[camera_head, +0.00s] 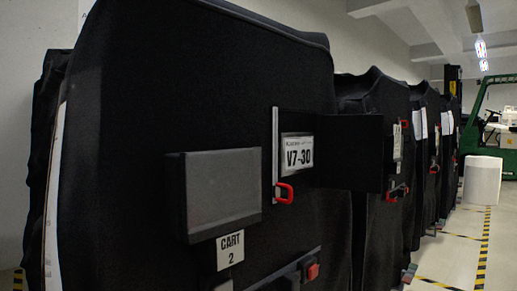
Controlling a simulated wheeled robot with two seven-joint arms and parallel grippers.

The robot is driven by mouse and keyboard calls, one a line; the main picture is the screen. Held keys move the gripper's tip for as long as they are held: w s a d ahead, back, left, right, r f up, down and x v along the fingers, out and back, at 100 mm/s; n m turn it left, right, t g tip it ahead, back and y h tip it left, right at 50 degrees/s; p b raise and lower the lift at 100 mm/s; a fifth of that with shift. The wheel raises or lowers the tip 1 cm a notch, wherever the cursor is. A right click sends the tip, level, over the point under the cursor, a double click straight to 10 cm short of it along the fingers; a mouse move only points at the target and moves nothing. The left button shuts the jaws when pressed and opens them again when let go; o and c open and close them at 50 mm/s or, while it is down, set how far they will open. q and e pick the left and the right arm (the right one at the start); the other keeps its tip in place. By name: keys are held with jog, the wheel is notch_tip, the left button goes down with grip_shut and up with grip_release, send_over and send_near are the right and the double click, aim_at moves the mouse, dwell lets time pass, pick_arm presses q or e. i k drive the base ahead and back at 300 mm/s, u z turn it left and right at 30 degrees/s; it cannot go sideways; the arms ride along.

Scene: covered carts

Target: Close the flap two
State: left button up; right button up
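A large black covered cart (130,110) fills the left and middle of the head view, with a "CART 2" tag (231,249) low on its face. A flat dark flap (349,150) stands out to the right beside the white "V7-30" label (298,153) and looks swung open. A light vertical strip (275,150) and a red handle (285,194) sit at the label's left side. A grey-fronted black box (222,187) is fixed left of the label. Neither of my grippers is in view.
More black covered carts (425,150) stand in a row behind, to the right. A yellow-and-black floor line (484,245) marks an aisle at right. A white cylinder (482,180) and a green vehicle (488,110) stand further back. A red-tipped latch (312,271) shows low on the cart.

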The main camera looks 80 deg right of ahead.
aim_at(351, 145)
jog(key=u, duration=1.8)
jog(key=k, duration=2.6)
jog(key=z, duration=1)
jog(key=k, duration=0.65)
jog(key=z, duration=0.3)
